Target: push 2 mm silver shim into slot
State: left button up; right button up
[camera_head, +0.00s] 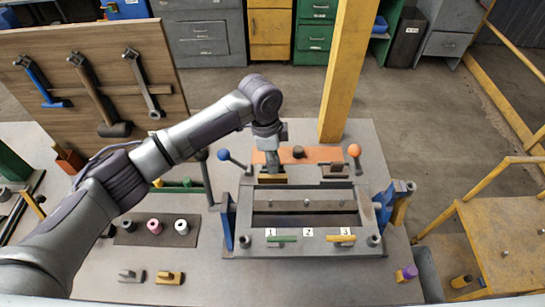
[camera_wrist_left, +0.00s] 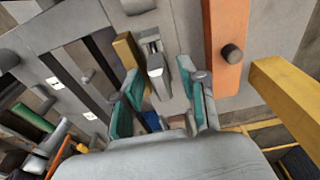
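My left gripper (camera_head: 271,166) hangs over the back left of the grey slotted fixture, beside a gold block (camera_head: 272,179). In the left wrist view the gripper (camera_wrist_left: 163,98) is open, a teal-padded finger on each side. A silver-grey piece with a sloped top (camera_wrist_left: 157,80), seemingly the silver shim, shows between the fingers with gaps beside it. The gold block (camera_wrist_left: 127,50) stands just left of it. In the head view the gripper hides this piece. The fixture's front rim carries labels 1, 2 and 3 (camera_head: 345,231). My right gripper is not in view.
An orange plate (camera_head: 320,154) with a dark knob lies behind the fixture. Ball-topped levers (camera_head: 354,150) stand at both sides. A yellow post (camera_head: 345,70) rises behind. Silver and gold pieces (camera_head: 169,277) lie at the front left. The bench's right front is mostly clear.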

pick_arm(q)
jog(key=shift+r, duration=0.1)
notch_tip(320, 180, up, 12)
jog(key=a, duration=0.1)
jog(key=shift+a, duration=0.25)
jog(key=shift+f, duration=0.2)
dwell(0.5)
